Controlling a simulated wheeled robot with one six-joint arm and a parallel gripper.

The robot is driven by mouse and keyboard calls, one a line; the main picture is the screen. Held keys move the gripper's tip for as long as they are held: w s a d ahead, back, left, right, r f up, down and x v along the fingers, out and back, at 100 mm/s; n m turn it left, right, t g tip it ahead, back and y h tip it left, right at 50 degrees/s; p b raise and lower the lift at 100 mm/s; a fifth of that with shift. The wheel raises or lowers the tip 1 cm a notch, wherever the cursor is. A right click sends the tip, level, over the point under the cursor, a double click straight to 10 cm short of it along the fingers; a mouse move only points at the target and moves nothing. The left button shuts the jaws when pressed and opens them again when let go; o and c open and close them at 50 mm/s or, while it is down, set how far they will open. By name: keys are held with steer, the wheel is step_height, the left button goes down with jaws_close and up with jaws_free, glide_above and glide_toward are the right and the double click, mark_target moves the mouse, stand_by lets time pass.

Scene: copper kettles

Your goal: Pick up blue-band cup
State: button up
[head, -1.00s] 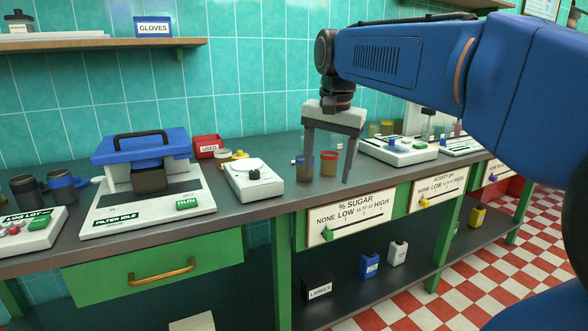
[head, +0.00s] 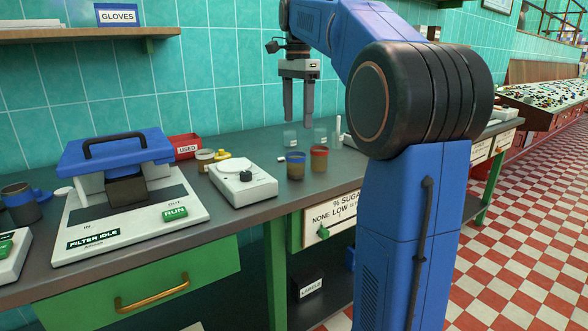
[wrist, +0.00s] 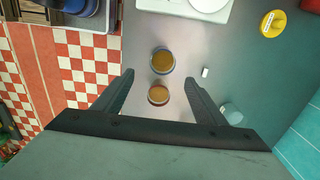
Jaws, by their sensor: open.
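The blue-band cup (head: 295,166) stands upright on the grey bench, holding amber liquid. The red-band cup (head: 319,160) stands just to its right. My gripper (head: 298,118) is open and empty, pointing down above the bench, with its fingertips higher than the cups in the head view. In the wrist view, the blue-band cup (wrist: 162,61) lies just beyond the fingertips of my gripper (wrist: 159,79). The red-band cup (wrist: 158,95) shows between the two fingers there. Neither cup is visibly touched.
Clear glasses (head: 320,136) stand behind the cups. A small white piece (wrist: 205,72) lies near them. A white device with a black knob (head: 243,181) is to the left, with a yellow item (wrist: 272,22) behind it. The filter machine (head: 130,215) stands farther left.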

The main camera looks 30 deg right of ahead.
mark_target(296, 160)
steer(key=shift+w+a+f, duration=0.1)
steer(key=shift+w+f, duration=0.05)
steer(key=shift+f, duration=3.55)
steer(key=shift+w+f, duration=0.15)
steer(key=shift+f, duration=3.5)
steer(key=c, duration=1.2)
steer(key=shift+r, duration=0.15)
